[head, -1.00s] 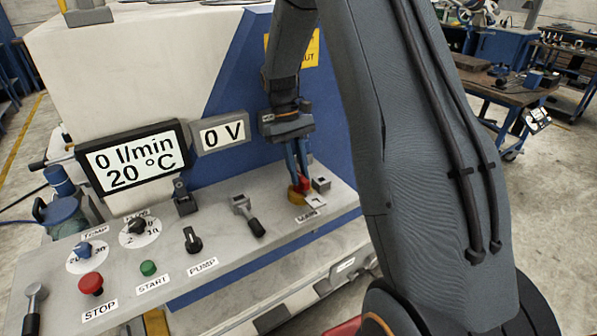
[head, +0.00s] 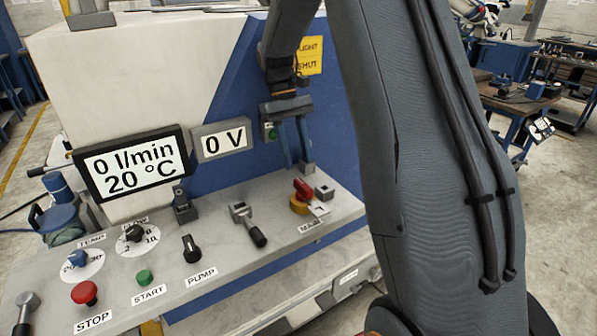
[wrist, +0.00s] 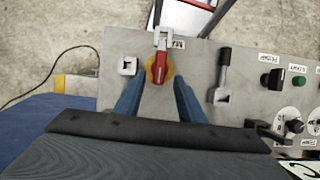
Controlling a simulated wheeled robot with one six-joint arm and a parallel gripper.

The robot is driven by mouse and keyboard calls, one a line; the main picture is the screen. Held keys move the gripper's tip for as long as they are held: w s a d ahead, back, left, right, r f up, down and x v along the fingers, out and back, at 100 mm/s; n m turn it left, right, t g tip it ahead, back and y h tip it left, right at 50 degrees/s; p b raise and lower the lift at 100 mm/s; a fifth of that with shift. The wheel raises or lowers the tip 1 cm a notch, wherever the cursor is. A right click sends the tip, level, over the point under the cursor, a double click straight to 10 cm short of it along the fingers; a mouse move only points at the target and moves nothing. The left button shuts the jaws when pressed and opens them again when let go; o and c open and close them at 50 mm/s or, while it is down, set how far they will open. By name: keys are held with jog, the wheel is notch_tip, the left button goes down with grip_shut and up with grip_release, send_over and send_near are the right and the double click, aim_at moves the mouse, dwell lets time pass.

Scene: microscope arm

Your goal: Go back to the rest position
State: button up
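My gripper (head: 296,167) is open and empty. It hangs above the right end of the grey control panel (head: 165,262), just above and behind a red switch handle (head: 303,188) on a yellow round base (head: 298,207). In the wrist view my gripper's two blue fingers (wrist: 155,95) are spread, with the red handle (wrist: 159,68) showing beyond and between their tips. The fingers look clear of the handle. A light metal hasp-like piece (head: 318,209) sits beside the handle.
A display (head: 133,163) reads 0 l/min and 20 °C, and another (head: 221,139) reads 0 V. A lever (head: 248,224), a pump knob (head: 191,249), a green start button (head: 144,277) and a red stop button (head: 85,293) stick up from the panel. A workbench (head: 520,105) stands at the back right.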

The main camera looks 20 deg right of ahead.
jog(key=shift+w+r, duration=0.15)
jog(key=shift+r, duration=0.3)
jog(key=s+a+f+t, duration=0.3)
jog(key=s+a, duration=0.1)
jog(key=s, duration=0.6)
jog(key=s+a+f+m+t, duration=0.1)
jog(key=s+a+f+t, duration=0.2)
jog(key=s, duration=0.6)
jog(key=shift+s+a+f+m+y+b, duration=0.3)
jog(key=shift+s+a+f, duration=0.05)
jog(key=shift+a, duration=0.3)
jog(key=shift+c, duration=0.6)
